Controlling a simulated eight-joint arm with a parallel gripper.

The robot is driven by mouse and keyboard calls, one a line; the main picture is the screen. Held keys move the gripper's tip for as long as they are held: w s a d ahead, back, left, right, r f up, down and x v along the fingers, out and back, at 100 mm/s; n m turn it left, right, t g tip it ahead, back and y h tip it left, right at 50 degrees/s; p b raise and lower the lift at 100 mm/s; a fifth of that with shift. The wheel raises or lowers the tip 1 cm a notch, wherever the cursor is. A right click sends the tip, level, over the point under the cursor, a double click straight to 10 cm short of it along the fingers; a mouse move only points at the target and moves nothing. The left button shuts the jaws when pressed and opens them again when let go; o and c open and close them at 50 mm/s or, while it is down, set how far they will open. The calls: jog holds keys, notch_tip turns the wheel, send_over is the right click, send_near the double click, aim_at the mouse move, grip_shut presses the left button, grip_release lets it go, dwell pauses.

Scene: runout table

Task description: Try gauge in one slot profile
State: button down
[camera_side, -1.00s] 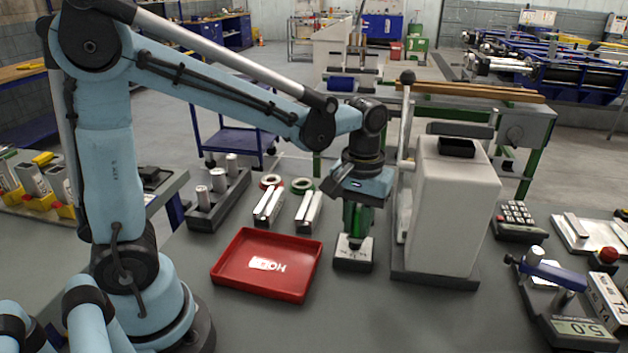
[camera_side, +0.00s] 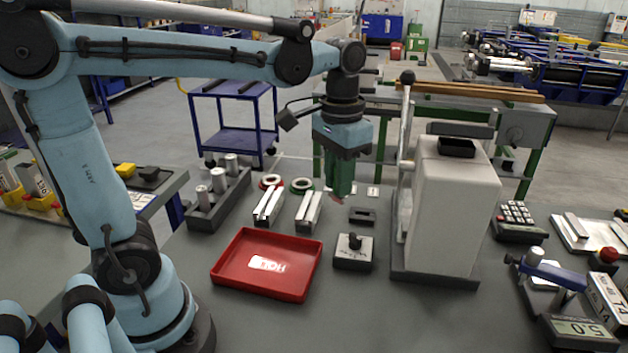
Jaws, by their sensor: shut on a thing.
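Two silver slot profiles lie side by side on the grey table, the left profile (camera_side: 268,207) and the right profile (camera_side: 309,212). My gripper (camera_side: 341,197) hangs above the table, to the right of and above the right profile in the picture. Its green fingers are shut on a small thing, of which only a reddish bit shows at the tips. I cannot tell from this view whether it is the gauge. A pale square block with a dark knob (camera_side: 354,252) stands on the table below the gripper, apart from it.
A red tray (camera_side: 264,293) lies in front of the profiles. A tall pale press (camera_side: 449,210) with a lever stands to the right. A small dark slotted block (camera_side: 362,216) lies behind the knobbed block. A rack of cylinders (camera_side: 206,213) stands at the left.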

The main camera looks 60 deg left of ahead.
jog(key=shift+a, duration=0.1)
jog(key=shift+w+a+f+n, duration=0.15)
jog(key=shift+a+n, duration=0.15)
jog(key=shift+n, duration=0.1)
jog(key=s+a+f+n, duration=0.1)
jog(key=a+f+n, duration=0.2)
jog(key=a+n, duration=0.8)
jog(key=s+a+f+n, duration=0.2)
jog(key=a+f+n, duration=0.1)
jog(key=a+n, duration=0.8)
jog(key=shift+a+f+n, duration=0.25)
jog(key=shift+f+n, duration=0.15)
jog(key=shift+n, duration=0.4)
jog(key=shift+f, duration=0.15)
send_over(270, 206)
jog(key=w+a, duration=0.1)
jog(key=a, duration=0.1)
jog(key=shift+a+f, duration=0.2)
jog(key=shift+f, duration=1.9)
jog(key=shift+f, duration=0.9)
